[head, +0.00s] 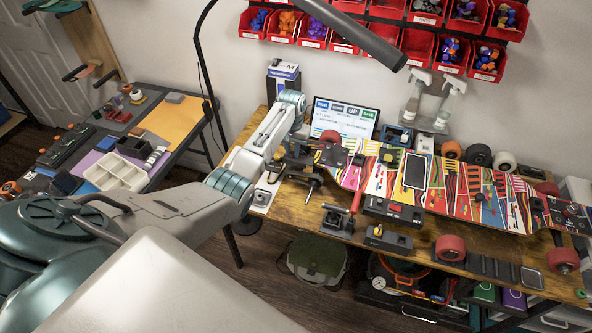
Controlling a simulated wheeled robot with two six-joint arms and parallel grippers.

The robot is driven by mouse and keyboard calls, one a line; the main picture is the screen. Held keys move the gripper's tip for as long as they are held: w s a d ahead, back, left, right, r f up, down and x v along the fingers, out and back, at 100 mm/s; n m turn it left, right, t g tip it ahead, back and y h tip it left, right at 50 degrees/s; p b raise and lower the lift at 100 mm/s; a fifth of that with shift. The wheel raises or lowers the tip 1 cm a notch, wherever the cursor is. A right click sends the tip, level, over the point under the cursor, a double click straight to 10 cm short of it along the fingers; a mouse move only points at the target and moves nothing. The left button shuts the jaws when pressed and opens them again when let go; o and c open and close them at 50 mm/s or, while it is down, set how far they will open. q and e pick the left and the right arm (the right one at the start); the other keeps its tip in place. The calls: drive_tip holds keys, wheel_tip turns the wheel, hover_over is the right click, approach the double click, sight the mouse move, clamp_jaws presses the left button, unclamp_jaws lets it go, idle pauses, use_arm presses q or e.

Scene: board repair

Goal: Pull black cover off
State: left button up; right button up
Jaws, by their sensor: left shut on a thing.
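A long skateboard (462,190) with a colourful striped deck lies across the wooden workbench, its wheels showing at both sides. My left arm reaches over the bench from the left. My left gripper (290,160) points down near the board's left end and is shut on a small dark thing, too small and covered to make out clearly. I cannot tell whether this is the black cover. A black box with a red part (393,209) sits along the board's front edge. My right gripper is out of view.
A phone-like dark slab (415,171) lies on the deck. A small screen (343,118) and spray bottles (453,102) stand behind the board. Red bins (345,46) hang on the wall. A black lamp arm (350,33) crosses above. A side table (190,110) stands at left.

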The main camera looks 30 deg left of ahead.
use_arm(q)
drive_tip(key=shift+r+p, duration=0.45)
drive_tip(key=shift+r, duration=2.65)
